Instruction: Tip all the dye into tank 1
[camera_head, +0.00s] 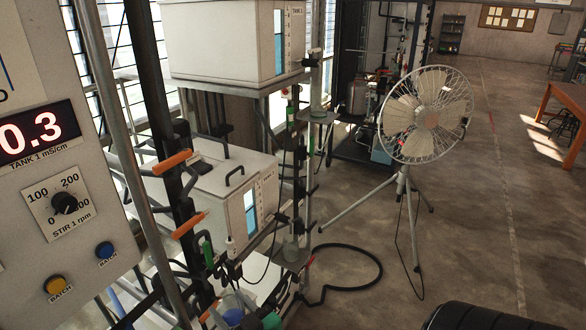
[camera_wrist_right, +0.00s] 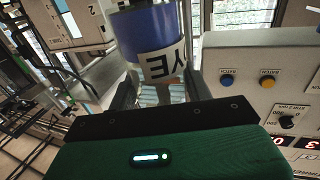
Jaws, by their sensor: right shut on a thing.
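My right gripper (camera_wrist_right: 160,92) is shut on the dye container (camera_wrist_right: 150,35) in the right wrist view. The container is blue with a white label on which "YE" shows upside down; its top part is cut off by the frame. Its contents are hidden. Tank 1 (camera_head: 222,45) is the upper white box in the head view, with a "TANK 1" mark and a blue level window on its front. Its top opening is out of view. Neither gripper's fingers can be made out in the head view; my left gripper shows in no frame.
A second white tank (camera_head: 220,190) with a handled lid stands below. The control panel (camera_head: 70,200), reading 0.3, fills the left; it also shows in the wrist view (camera_wrist_right: 245,65). Pipes with orange handles (camera_head: 172,162) stand between.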

